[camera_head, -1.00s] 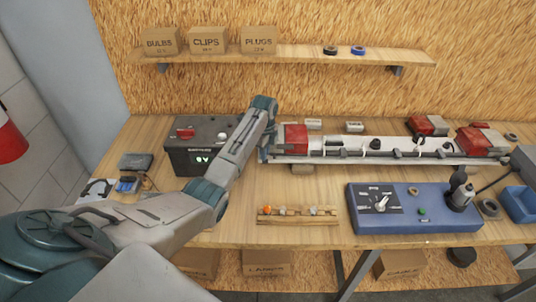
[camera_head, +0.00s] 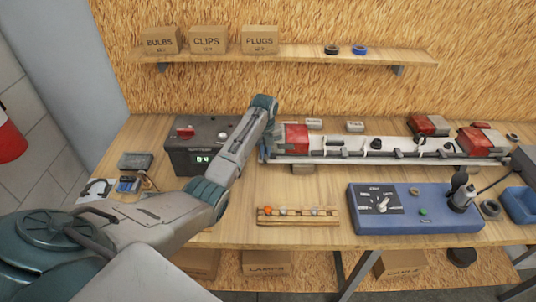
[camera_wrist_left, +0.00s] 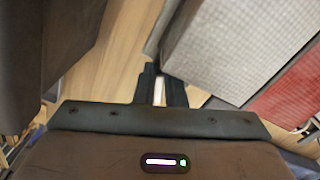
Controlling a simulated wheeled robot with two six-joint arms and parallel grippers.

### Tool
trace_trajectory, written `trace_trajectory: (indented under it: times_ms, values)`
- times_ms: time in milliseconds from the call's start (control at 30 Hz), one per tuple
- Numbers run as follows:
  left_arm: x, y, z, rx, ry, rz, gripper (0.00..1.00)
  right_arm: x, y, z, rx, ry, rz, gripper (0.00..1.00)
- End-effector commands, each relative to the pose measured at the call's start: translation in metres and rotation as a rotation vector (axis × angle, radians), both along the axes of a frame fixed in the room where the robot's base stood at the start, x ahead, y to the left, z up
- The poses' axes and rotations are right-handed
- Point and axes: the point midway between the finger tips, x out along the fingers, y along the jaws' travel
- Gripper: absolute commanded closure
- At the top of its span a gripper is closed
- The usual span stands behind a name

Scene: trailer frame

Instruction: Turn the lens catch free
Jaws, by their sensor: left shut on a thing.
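The trailer light bar (camera_head: 400,155) lies along the back of the bench, with a red and white lens lamp (camera_head: 296,138) at its left end. My left gripper (camera_head: 266,152) reaches down at that end, right beside the lamp. In the left wrist view its fingers (camera_wrist_left: 160,88) are nearly together on a small pale piece (camera_wrist_left: 158,92), which I take for the lens catch. The fingers hide most of it, so its turn angle cannot be told. A pale ribbed face (camera_wrist_left: 235,40) and a red face (camera_wrist_left: 290,90) show to the right. My right gripper is out of view.
A dark battery box (camera_head: 200,155) stands just left of my left forearm. A wooden strip with small bulbs (camera_head: 298,217) lies in front, and a blue test box (camera_head: 415,208) stands to the right. More red lamps (camera_head: 482,141) sit at the bar's right end.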

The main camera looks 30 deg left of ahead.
Motion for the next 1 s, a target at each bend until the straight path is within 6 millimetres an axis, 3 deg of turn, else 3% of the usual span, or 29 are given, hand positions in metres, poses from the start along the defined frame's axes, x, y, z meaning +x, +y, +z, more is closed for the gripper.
trace_trajectory:
  times_ms: [167, 500, 800, 1000]
  values:
    - [-0.0026, -0.0077, -0.0061, -0.016, 0.013, -0.166, 1.0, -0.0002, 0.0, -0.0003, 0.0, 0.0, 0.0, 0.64]
    - [-0.0039, -0.0086, -0.0086, -0.019, 0.018, -0.201, 1.0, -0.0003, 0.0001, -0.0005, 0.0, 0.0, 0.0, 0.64]
    - [-0.003, -0.0101, -0.0092, -0.02, 0.017, -0.439, 1.0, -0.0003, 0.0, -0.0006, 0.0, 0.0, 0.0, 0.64]
    - [-0.003, -0.0101, -0.0093, -0.021, 0.018, -0.452, 1.0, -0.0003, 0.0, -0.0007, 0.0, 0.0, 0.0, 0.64]
